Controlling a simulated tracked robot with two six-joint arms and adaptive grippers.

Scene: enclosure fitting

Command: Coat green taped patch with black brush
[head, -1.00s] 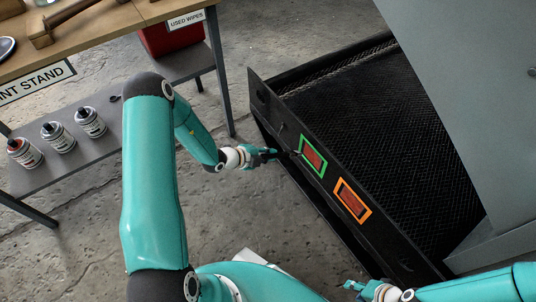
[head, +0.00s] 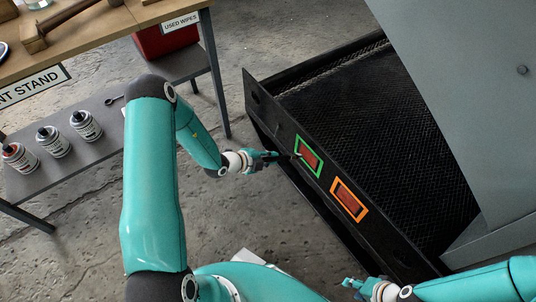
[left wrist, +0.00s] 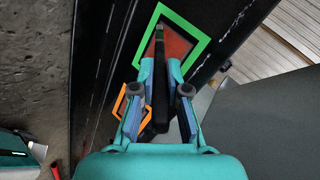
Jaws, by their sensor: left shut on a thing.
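The green taped patch (head: 308,157) is a reddish-brown rectangle framed in green tape on a black panel (head: 270,105); it also shows in the left wrist view (left wrist: 176,46). My left gripper (head: 276,155) is shut on the black brush (left wrist: 158,88), just left of the patch in the head view. The brush tip reaches over the patch in the left wrist view; I cannot tell whether it touches. My right gripper (head: 353,284) is at the bottom of the head view, apart from the panel, too small to tell its jaws.
An orange taped patch (head: 348,199) lies on the same panel, below and right of the green one. A black mesh-textured surface (head: 370,130) and a grey cabinet (head: 470,90) are at right. A wooden bench (head: 100,40) and shelf with several cans (head: 53,141) stand left.

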